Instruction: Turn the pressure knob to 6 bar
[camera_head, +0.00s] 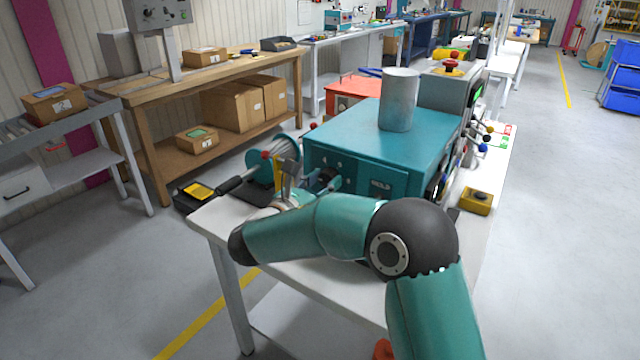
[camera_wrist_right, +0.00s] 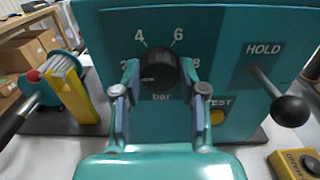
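The black pressure knob (camera_wrist_right: 158,68) is on the front of the teal machine (camera_head: 375,145), with the marks 2, 4, 6, 8 and "bar" around it. I cannot read clearly where its pointer stands. In the right wrist view my right gripper (camera_wrist_right: 160,85) is open, one finger on each side of the knob's lower part, with gaps showing between them and the knob. In the head view the right gripper (camera_head: 298,185) is in front of the machine's left front, and the knob is mostly hidden there. My left gripper is not in view.
A HOLD lever with a black ball (camera_wrist_right: 290,110) sticks out right of the knob, above a yellow button box (camera_wrist_right: 296,163). A reel with a yellow part (camera_wrist_right: 75,92) stands left. The grey cylinder (camera_head: 398,100) stands on top.

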